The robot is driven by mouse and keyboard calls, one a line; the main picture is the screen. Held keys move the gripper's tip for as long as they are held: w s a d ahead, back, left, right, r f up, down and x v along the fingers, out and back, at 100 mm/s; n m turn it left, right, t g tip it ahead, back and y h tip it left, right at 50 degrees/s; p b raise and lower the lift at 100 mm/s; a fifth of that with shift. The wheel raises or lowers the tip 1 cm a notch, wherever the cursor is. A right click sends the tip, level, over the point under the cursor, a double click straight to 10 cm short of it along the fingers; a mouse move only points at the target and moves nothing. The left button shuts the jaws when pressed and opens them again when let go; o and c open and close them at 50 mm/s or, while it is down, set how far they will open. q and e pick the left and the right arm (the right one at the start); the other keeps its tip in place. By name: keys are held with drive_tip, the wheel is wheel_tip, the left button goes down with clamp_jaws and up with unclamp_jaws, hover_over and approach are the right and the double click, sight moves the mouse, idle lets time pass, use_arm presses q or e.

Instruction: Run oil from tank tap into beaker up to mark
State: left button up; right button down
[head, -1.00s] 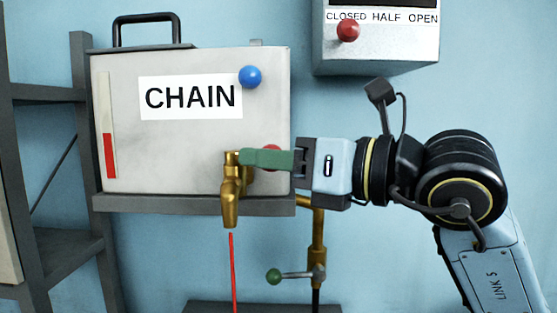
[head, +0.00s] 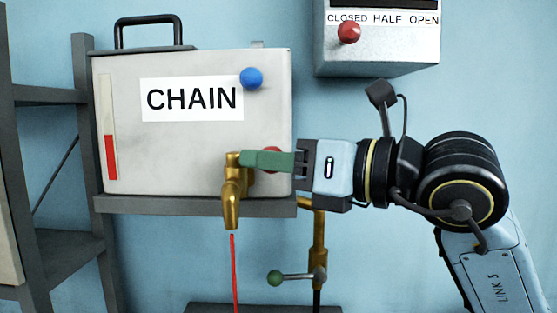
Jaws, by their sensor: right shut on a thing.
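The grey metal tank labelled CHAIN (head: 200,160) sits on a dark shelf, with a red level strip (head: 110,155) at its left side. Its brass tap (head: 232,195) points down at the lower front. A thin red stream of oil (head: 234,270) runs down from the spout and out of the bottom of the view. The green tap lever (head: 266,161) points right from the tap. My right gripper (head: 297,163) is shut on the lever's right end. The beaker and its mark are not in view. My left gripper is not in view.
A blue knob (head: 251,78) and a partly hidden red knob (head: 271,153) are on the tank front. A second brass pipe with a green-ended lever (head: 275,278) stands below right. A CLOSED/HALF/OPEN box (head: 375,55) hangs upper right. A dark rack (head: 60,255) stands left.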

drive_tip(key=shift+s+a, duration=0.3)
drive_tip(key=shift+s, duration=0.1)
drive_tip(key=c, duration=1.4)
unclamp_jaws()
drive_tip(key=shift+c, duration=0.2)
drive_tip(key=shift+o, duration=1.3)
drive_tip(key=shift+a, duration=0.25)
drive_tip(key=shift+o, duration=0.4)
drive_tip(key=shift+s+a, duration=0.15)
drive_tip(key=shift+a, duration=0.05)
drive_tip(key=shift+w+d, duration=0.3)
drive_tip(key=shift+d, duration=0.1)
drive_tip(key=shift+s, duration=0.1)
drive_tip(key=shift+s+d, duration=0.2)
drive_tip(key=b+v, duration=0.3)
drive_tip(key=v, duration=0.9)
drive_tip(key=shift+d, duration=0.3)
drive_tip(key=shift+s, duration=0.1)
